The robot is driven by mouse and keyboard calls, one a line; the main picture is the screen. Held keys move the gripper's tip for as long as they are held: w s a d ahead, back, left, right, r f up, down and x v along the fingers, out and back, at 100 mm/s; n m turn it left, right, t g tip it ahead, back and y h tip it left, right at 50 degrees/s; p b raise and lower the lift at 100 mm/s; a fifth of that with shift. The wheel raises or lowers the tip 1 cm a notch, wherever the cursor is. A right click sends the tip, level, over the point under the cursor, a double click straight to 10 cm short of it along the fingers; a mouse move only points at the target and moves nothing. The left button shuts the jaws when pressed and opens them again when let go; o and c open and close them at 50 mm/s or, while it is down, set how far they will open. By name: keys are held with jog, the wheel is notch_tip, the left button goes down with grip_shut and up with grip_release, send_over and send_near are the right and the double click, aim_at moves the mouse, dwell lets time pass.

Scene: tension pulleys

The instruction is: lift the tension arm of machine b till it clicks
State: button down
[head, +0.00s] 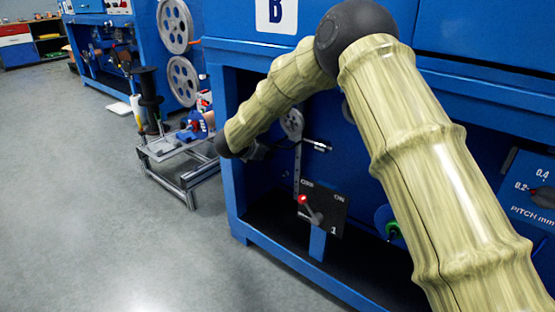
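Machine B (310,48), a blue cabinet with a "B" label, fills the middle and right. In its open bay a thin upright bar with holes (297,170) carries a small grey pulley (292,122) at its top; this looks like the tension arm. A short metal rod (318,146) sticks out sideways near it. My gripper (262,150) is a small dark shape beyond my wrist, just left of the bar. My forearm partly hides it, so I cannot tell its finger opening or whether it touches the bar.
A black ON/OFF plate (322,208) with a red-knobbed lever (304,200) sits below the bar. A green spool (388,224) and a pitch dial (541,197) are to the right. A metal-framed stand (185,170) holds parts at left. Grey floor (80,200) is open at left.

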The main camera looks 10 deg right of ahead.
notch_tip(320, 180, up, 11)
jog(key=p, duration=0.4)
jog(key=shift+d+f, duration=0.15)
jog(key=shift+w, duration=0.1)
notch_tip(320, 180, down, 4)
jog(key=a+f+b, duration=0.1)
jog(key=b, duration=0.1)
jog(key=p+v, duration=0.4)
jog(key=v, duration=0.6)
jog(key=shift+r, duration=0.45)
jog(key=shift+a+f, duration=0.1)
